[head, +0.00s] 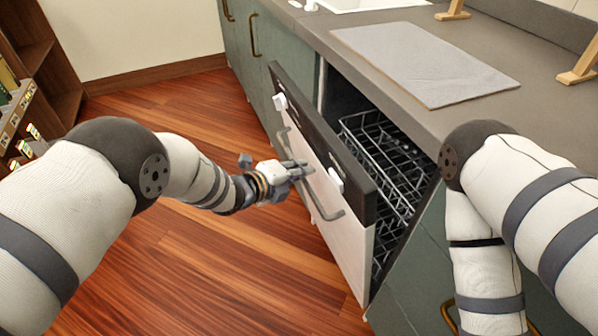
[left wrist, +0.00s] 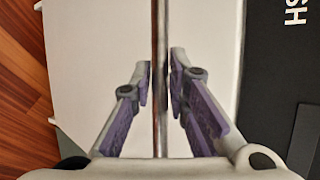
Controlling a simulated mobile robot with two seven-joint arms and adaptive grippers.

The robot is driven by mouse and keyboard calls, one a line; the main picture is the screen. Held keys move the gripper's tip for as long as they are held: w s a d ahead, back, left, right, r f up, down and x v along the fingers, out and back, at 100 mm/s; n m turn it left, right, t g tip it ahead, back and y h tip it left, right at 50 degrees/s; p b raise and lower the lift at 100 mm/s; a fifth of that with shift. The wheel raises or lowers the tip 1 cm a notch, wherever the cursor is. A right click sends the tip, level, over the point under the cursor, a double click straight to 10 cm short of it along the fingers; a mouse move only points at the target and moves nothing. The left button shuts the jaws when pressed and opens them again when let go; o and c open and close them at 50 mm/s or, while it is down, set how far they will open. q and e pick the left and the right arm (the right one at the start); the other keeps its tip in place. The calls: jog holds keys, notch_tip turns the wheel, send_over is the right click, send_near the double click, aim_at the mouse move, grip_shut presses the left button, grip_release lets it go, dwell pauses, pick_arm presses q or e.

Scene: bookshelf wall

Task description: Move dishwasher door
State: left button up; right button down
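The dishwasher door (head: 335,228) is partly open, tilted out from the counter front, with a white face and a dark top strip. Its long metal handle (head: 319,206) runs along the outer face. My left gripper (head: 298,170) is at the handle. In the left wrist view, the handle (left wrist: 160,30) runs between the two fingers of the left gripper (left wrist: 160,85), whose tips are closed in tight on both sides of it. The white door face (left wrist: 100,50) fills the background, beside the dark strip (left wrist: 275,70) with lettering. My right gripper is out of view.
A wire rack (head: 385,150) shows inside the dishwasher. The grey counter (head: 420,30) runs above it, with green cabinets (head: 245,50) beyond. A wooden shelf (head: 45,60) stands at the left. The wooden floor (head: 180,110) beside the door is clear.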

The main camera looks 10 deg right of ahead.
pick_arm(q)
jog(key=shift+o, duration=0.6)
jog(key=v, duration=1.2)
